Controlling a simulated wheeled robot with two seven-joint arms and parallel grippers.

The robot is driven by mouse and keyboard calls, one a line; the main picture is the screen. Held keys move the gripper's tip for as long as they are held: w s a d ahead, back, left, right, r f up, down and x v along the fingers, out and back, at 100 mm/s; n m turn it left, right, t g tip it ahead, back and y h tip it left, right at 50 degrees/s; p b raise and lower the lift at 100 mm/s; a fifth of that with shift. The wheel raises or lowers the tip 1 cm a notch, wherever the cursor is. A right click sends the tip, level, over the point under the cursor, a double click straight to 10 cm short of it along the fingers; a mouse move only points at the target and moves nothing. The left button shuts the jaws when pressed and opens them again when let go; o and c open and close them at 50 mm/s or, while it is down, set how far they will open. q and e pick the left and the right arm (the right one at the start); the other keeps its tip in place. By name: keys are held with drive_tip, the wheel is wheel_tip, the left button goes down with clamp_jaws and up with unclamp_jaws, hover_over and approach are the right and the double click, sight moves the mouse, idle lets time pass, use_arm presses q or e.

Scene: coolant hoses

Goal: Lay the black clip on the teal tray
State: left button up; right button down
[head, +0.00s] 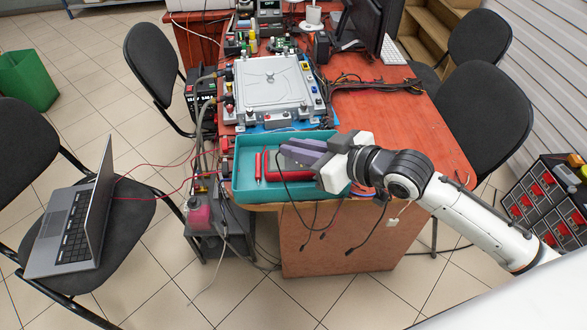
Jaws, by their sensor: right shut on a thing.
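The teal tray (243,189) lies at the near edge of the red table. My right gripper (284,149) reaches in from the right, with its fingers above the tray. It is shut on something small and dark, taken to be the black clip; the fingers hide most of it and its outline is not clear. The clip does not show anywhere else. Red hose pieces (265,167) lie in the tray, partly under the gripper. My left gripper is not in view.
A grey metal housing (271,84) stands on the table behind the tray, with cables around it. Thin black cables hang over the table's front edge. A laptop (75,218) sits on a chair at the left. The table's right part (420,120) is mostly clear.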

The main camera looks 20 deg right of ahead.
drive_tip(key=shift+f, duration=3.5)
drive_tip(key=shift+f+b, duration=0.45)
drive_tip(key=shift+f, duration=0.1)
drive_tip(key=c, duration=1.8)
unclamp_jaws()
